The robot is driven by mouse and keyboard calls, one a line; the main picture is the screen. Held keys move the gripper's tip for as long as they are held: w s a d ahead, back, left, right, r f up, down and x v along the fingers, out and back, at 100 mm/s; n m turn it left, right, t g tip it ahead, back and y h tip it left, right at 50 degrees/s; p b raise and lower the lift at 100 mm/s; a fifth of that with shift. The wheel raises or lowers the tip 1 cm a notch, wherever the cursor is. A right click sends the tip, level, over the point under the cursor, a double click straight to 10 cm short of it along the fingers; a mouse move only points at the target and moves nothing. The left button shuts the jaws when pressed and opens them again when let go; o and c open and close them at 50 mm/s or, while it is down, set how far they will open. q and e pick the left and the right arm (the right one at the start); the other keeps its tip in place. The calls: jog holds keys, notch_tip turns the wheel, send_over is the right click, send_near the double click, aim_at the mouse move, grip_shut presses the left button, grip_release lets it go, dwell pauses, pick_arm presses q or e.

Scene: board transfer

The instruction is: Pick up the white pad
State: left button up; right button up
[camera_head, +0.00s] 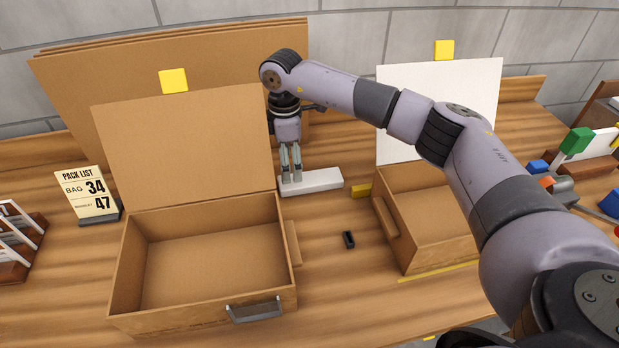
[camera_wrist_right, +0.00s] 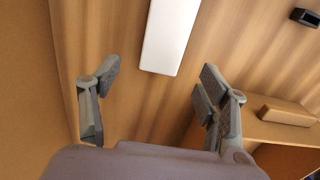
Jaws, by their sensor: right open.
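The white pad (camera_head: 311,181) is a flat white block lying on the wooden table between the two open cardboard boxes. My right gripper (camera_head: 290,178) is above the left end of the pad, its fingers pointing down. In the right wrist view the pad (camera_wrist_right: 170,36) lies ahead of the gripper (camera_wrist_right: 160,85), whose fingers are spread apart with nothing between them. Whether a fingertip touches the pad cannot be told. My left gripper is not in view.
The large open box (camera_head: 122,262) stands at left, with its lid raised. A smaller box (camera_head: 443,256) with a white lid (camera_head: 440,90) stands at right. A small black piece (camera_head: 348,239) lies between them. A pack list sign (camera_head: 88,192) stands at far left.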

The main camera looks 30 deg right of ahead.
aim_at(310, 182)
jog(key=shift+f, duration=0.65)
jog(key=f+p, duration=0.2)
jog(key=f, duration=0.2)
jog(key=shift+s+f, duration=0.2)
jog(key=shift+f, duration=0.3)
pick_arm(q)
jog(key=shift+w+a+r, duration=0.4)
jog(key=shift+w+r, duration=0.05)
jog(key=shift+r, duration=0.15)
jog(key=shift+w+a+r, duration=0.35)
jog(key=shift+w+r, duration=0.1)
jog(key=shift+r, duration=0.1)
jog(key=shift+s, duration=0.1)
pick_arm(e)
jog(key=shift+c, duration=0.3)
jog(key=c, duration=0.4)
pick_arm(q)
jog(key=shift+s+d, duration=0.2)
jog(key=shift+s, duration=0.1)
pick_arm(e)
jog(key=c, duration=0.6)
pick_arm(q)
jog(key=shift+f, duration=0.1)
pick_arm(e)
jog(key=shift+r, duration=0.1)
